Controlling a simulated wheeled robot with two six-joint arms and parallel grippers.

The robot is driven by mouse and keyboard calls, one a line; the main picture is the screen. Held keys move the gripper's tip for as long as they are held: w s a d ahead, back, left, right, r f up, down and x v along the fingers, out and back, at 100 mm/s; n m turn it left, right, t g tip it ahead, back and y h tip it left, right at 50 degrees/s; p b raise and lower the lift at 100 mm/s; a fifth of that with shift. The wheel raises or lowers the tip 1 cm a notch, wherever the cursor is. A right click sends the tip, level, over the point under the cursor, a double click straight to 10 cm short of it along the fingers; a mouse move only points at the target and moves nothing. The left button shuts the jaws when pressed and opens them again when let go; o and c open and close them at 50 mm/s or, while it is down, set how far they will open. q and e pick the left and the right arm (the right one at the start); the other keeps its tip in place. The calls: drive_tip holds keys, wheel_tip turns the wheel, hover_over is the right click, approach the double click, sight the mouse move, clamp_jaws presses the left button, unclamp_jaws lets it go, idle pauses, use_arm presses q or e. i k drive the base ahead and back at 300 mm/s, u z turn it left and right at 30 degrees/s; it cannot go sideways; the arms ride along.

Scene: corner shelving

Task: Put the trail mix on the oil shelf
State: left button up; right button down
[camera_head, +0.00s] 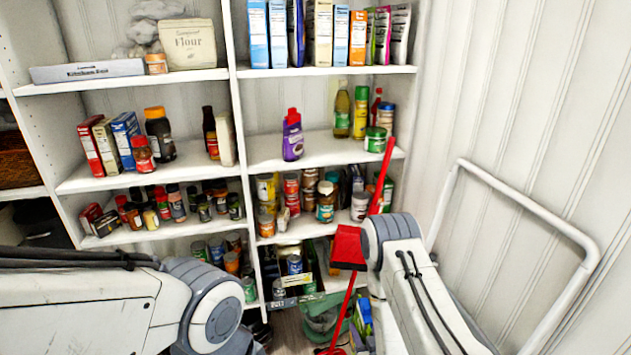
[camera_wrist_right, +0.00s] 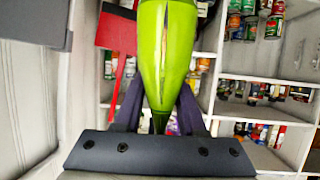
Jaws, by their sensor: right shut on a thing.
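My right gripper (camera_wrist_right: 158,108) is shut on a lime-green package (camera_wrist_right: 166,50) with a pale stripe, which stands up between the two fingers in the right wrist view. I cannot read its label, so I cannot tell for sure that it is the trail mix. In the head view my right arm hides this gripper. The oil shelf (camera_head: 268,152) is at mid-height in the right bay. It bears an oil bottle (camera_head: 342,112), a yellow-green bottle (camera_head: 360,114), a green-lidded jar (camera_head: 375,141) and a purple container (camera_head: 292,138). My left gripper is out of view.
A red broom or dustpan (camera_head: 348,247) with a long handle stands before the right bay. A white rail (camera_head: 520,205) leans by the right wall. Jars crowd the shelf below. The oil shelf has bare room between the purple container and the bottles.

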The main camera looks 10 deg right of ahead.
sight(329, 151)
drive_tip(key=i, duration=1.25)
drive_tip(key=z, duration=0.65)
